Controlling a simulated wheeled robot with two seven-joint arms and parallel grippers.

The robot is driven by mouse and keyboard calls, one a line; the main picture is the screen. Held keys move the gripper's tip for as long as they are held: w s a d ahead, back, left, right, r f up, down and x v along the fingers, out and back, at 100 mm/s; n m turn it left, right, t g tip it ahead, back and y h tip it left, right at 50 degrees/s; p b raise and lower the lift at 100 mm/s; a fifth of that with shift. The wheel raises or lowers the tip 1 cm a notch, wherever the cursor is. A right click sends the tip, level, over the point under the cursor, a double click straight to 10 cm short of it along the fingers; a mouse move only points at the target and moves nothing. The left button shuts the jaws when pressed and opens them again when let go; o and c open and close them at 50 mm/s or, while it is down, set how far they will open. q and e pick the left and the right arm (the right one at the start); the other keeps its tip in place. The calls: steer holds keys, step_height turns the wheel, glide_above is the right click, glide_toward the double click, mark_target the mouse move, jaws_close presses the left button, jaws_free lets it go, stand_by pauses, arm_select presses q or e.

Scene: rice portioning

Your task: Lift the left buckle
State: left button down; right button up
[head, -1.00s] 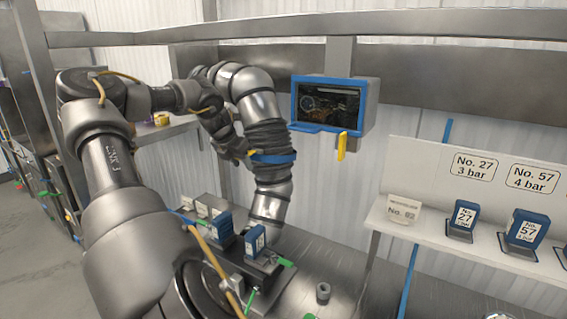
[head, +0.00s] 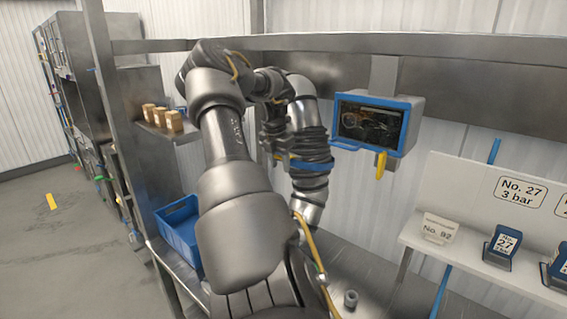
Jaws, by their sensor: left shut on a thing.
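My left gripper (head: 277,150) is at the left side of this band, beside the hose. It is shut on the left buckle, which is small and mostly hidden by the dark fingers. Whether the buckle is raised is too small to tell. My left arm covers much of the bench below. My right gripper is not in view.
A blue-framed screen (head: 370,124) with a yellow tag (head: 380,163) is right of the hose. A grey cup (head: 351,298) stands on the bench.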

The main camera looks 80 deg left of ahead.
arm_select(q)
steer(key=shift+f, duration=0.1)
steer(key=c, duration=0.8)
jaws_free()
steer(key=shift+c, duration=0.2)
steer(key=shift+r, duration=0.25)
step_height(320, 180, up, 10)
steer(key=s+d+b, duration=0.1)
steer(key=b, duration=0.1)
steer(key=shift+s, duration=0.15)
steer(key=shift+d+r, duration=0.1)
